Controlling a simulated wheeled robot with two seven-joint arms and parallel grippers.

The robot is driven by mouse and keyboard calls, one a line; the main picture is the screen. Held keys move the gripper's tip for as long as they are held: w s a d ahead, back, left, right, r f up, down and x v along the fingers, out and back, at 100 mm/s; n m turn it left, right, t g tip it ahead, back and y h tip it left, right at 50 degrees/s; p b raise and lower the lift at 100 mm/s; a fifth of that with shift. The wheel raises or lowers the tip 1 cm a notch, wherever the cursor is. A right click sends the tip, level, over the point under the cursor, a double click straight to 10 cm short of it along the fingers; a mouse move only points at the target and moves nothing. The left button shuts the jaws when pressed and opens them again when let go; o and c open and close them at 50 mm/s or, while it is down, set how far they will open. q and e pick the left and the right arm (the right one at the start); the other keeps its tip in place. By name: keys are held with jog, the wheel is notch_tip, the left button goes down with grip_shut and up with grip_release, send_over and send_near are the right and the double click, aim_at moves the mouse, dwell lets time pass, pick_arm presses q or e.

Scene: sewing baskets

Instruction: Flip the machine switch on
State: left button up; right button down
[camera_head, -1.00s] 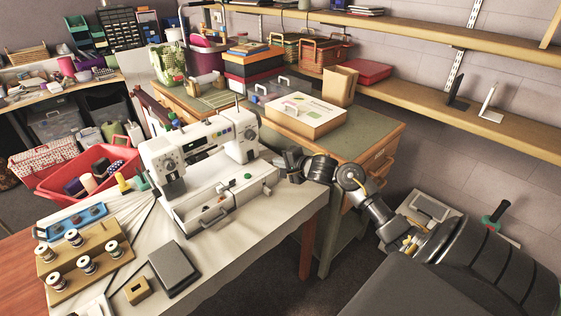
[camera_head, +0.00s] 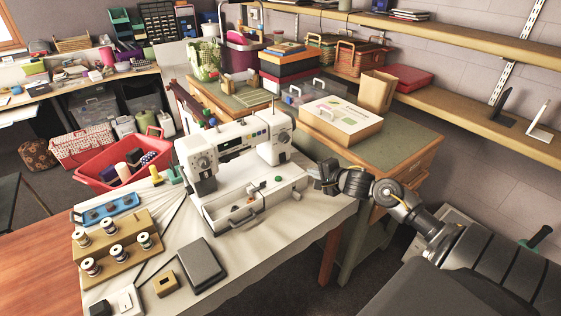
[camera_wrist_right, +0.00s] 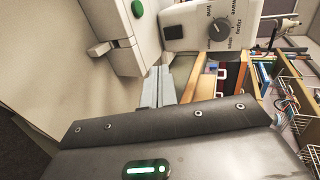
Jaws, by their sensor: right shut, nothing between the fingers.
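The white sewing machine (camera_head: 232,150) stands on the cloth-covered table, with a dial on its upright column and a green button (camera_head: 278,180) on its base. A small light lever, possibly the switch (camera_head: 297,195), sticks out of the base's right end. In the right wrist view a similar lever (camera_wrist_right: 98,48) shows on the base's end face, near the green button (camera_wrist_right: 138,8). My right gripper (camera_head: 318,186) is just right of the machine's base. In the wrist view its fingers (camera_wrist_right: 157,86) are together and empty, apart from the lever. My left gripper is out of view.
A wooden spool rack (camera_head: 118,244), a blue tray (camera_head: 108,212) and a dark grey box (camera_head: 203,265) lie left and front of the machine. A red basket (camera_head: 95,170) is behind the rack. A green-topped cabinet (camera_head: 405,140) stands behind my right arm.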

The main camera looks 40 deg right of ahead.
aim_at(288, 170)
jog(key=x, duration=0.8)
jog(key=r+x, duration=0.1)
jog(key=x, duration=0.3)
jog(key=shift+w+a+f+b, duration=0.1)
jog(key=shift+w+a+b, duration=0.1)
jog(key=shift+w+b, duration=0.15)
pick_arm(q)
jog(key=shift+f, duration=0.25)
pick_arm(e)
jog(key=shift+x, duration=0.75)
jog(key=shift+w+a, duration=0.1)
jog(key=shift+w+f+b, duration=0.1)
jog(key=shift+f+b, duration=0.05)
jog(key=shift+b, duration=0.15)
jog(key=shift+r+t, duration=0.3)
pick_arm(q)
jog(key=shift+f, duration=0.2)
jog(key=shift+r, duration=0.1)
